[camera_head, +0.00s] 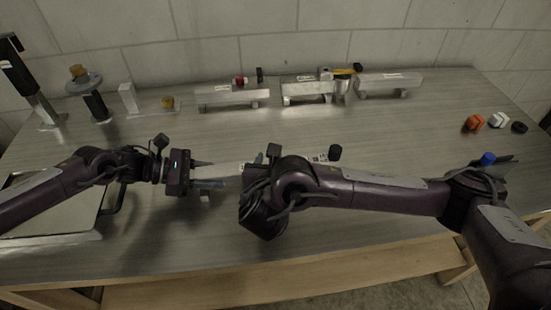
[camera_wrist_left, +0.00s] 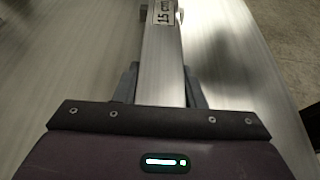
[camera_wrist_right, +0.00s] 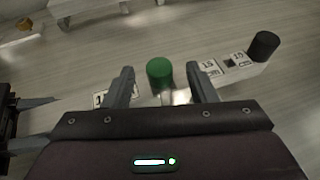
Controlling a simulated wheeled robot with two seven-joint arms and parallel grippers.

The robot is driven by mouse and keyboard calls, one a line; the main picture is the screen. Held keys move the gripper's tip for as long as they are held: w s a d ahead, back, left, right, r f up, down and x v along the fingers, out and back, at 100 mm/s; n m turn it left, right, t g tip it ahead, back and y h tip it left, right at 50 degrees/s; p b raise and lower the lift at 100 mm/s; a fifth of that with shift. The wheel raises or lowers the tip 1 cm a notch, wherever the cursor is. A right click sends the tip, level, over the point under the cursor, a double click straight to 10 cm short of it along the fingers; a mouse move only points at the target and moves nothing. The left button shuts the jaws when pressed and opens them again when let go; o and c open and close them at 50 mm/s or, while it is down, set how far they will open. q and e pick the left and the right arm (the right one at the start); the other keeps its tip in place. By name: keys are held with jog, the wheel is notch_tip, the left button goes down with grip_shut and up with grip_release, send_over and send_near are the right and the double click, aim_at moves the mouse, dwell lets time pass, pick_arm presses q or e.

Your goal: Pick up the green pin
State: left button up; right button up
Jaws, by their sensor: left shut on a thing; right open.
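The green pin (camera_wrist_right: 159,74) is a short green cylinder standing upright by the aluminium trailer (camera_wrist_right: 225,74), in the right wrist view. My right gripper (camera_wrist_right: 160,69) is open, with one finger on each side of the pin in the picture; I cannot tell whether they touch. In the head view my right wrist hides the pin. My left gripper (camera_head: 207,177) is shut on the aluminium trailer, whose bar (camera_head: 228,170) runs off to the right. The left wrist view shows the bar (camera_wrist_left: 163,60) between the fingers, with a 15 cm label.
A black pin (camera_head: 335,152) stands at the trailer's far end. Several trailers (camera_head: 232,95) line the back of the table. Orange (camera_head: 475,123), white and black parts and a blue pin (camera_head: 488,158) lie at the right. A tray (camera_head: 60,215) is at the left.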

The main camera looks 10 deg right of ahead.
jog(key=shift+x, duration=1.55)
jog(key=c, duration=1.1)
